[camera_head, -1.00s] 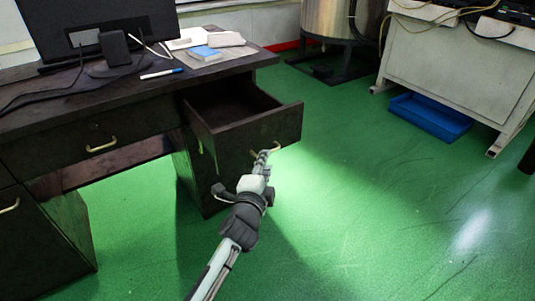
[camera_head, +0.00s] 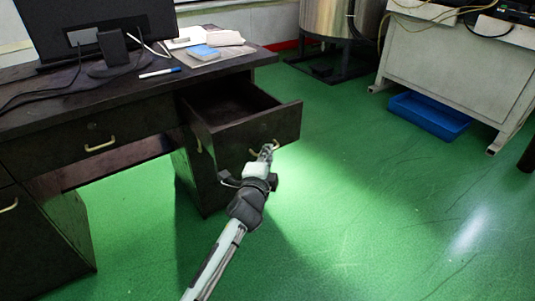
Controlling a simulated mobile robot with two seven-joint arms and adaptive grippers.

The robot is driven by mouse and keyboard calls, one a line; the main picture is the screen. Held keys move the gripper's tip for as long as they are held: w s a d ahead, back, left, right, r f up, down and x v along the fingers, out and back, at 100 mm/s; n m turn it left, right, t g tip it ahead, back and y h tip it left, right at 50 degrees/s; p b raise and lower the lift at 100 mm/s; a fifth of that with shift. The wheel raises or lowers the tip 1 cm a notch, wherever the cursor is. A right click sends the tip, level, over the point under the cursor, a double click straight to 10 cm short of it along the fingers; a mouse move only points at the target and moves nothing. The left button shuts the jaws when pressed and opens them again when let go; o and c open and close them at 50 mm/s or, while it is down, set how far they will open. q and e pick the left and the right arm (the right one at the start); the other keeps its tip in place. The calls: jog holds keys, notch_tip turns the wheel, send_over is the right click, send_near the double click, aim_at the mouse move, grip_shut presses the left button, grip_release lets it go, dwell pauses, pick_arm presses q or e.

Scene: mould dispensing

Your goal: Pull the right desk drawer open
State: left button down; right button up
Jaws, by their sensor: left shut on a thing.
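The right desk drawer (camera_head: 228,147) stands pulled out from the dark wooden desk (camera_head: 95,98), and its inside looks empty. Its brass handle (camera_head: 252,152) is on the drawer front, partly hidden by my gripper. My left gripper (camera_head: 265,150) is at this handle and shut on it. My left arm reaches up to it from the bottom of the picture. My right gripper is not in view.
A blue tray (camera_head: 430,116) lies under the white bench at right. The green floor before the drawer is clear.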

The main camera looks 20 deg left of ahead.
aim_at(254, 147)
pick_arm(q)
jog(key=w+a, duration=0.2)
jog(key=w+a+p, duration=0.1)
jog(key=a, duration=0.1)
jog(key=shift+w+a, duration=0.4)
jog(key=c, duration=1.6)
grip_release()
jog(key=shift+c, duration=0.2)
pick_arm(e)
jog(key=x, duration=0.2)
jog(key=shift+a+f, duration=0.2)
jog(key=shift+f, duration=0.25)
pick_arm(q)
jog(key=s+d+r, duration=0.1)
jog(key=s, duration=1.1)
jog(key=shift+d+r, duration=0.2)
jog(key=shift+r, duration=0.15)
